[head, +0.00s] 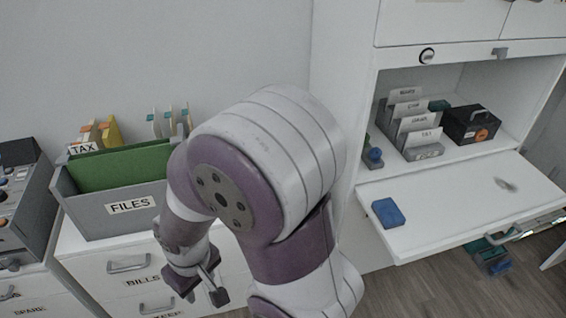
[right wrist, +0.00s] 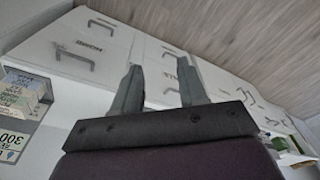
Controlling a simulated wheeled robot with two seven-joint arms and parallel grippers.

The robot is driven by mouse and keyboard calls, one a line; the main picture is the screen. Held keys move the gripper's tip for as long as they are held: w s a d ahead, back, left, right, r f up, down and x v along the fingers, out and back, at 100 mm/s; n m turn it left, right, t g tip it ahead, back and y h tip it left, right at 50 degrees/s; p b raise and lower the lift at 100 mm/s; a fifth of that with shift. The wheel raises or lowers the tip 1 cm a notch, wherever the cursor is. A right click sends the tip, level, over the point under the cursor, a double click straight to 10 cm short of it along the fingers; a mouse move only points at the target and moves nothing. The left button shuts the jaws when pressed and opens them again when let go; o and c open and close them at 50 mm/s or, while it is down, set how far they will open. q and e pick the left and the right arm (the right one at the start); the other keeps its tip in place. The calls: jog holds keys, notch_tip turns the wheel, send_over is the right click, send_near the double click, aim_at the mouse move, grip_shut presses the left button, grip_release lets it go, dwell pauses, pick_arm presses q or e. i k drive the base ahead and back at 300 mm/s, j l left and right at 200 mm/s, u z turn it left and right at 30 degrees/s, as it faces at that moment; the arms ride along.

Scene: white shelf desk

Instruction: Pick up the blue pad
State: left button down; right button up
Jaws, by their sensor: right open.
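The blue pad (head: 388,213) lies flat near the left end of the lowered white desk flap (head: 450,215) in the head view. Nothing touches it. My right gripper (head: 197,288) hangs low in front of the white drawers, well to the left of the pad and below it. Its jaws are apart and empty. In the right wrist view the two fingers of the right gripper (right wrist: 160,84) stand apart with only drawer fronts beyond them; the pad does not show there. My left gripper is in neither view.
A grey FILES box (head: 130,210) with green and yellow folders stands on the drawer cabinet at left. Inside the desk recess are a card sorter (head: 424,152) and a black box (head: 472,125). A small blue-topped item (head: 375,156) sits beside the sorter. My right arm blocks the middle.

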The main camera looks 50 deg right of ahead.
aim_at(386, 210)
jog(key=j+z, duration=0.2)
jog(key=z, duration=2.5)
jog(key=i+z, duration=0.35)
jog(key=i, duration=0.35)
jog(key=i+j+z, duration=0.1)
jog(key=i+z, duration=0.3)
jog(key=i, duration=0.3)
